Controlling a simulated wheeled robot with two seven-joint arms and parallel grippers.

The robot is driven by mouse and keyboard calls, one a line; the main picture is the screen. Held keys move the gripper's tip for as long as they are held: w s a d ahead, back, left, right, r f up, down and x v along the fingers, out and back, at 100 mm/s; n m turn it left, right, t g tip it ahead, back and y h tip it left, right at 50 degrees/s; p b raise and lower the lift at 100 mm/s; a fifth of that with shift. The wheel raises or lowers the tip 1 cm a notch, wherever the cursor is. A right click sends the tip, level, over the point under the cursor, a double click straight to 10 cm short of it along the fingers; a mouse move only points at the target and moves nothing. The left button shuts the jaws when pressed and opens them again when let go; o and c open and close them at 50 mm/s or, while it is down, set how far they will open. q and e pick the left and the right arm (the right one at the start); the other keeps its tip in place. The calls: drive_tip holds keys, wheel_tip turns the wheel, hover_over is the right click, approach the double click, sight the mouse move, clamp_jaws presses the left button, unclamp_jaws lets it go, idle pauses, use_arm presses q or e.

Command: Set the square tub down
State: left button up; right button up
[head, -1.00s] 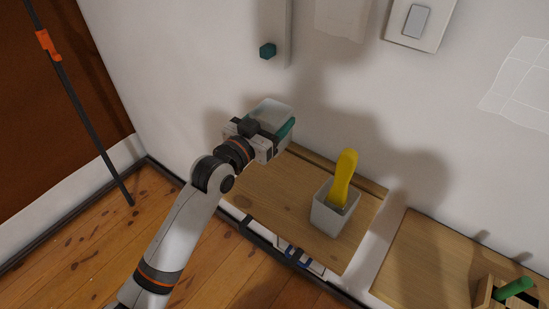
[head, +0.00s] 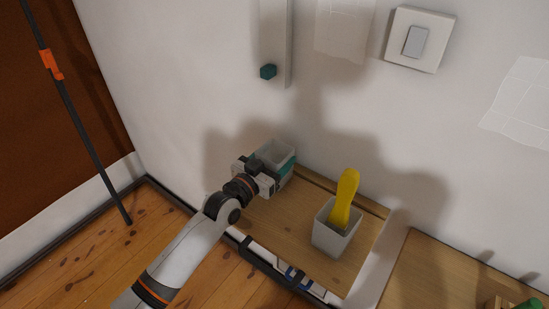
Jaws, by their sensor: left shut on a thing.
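The square tub (head: 281,154) is a small grey-white open container with a teal patch, in the upper middle of the head view. My left gripper (head: 266,176) is shut on its near left side. The tub is upright at the back left end of the wooden shelf (head: 287,222). Whether its base touches the shelf is hidden by the gripper. My right gripper is not in view.
A grey pot (head: 334,240) with a yellow-handled tool (head: 345,198) stands on the shelf's right part. The shelf between it and the tub is clear. A wall stands behind. Another wooden surface (head: 430,275) is at lower right.

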use_arm(q)
drive_tip(key=o, duration=1.1)
drive_tip(key=shift+c, duration=0.2)
drive_tip(key=shift+r, duration=0.1)
drive_tip(key=v, duration=1.2)
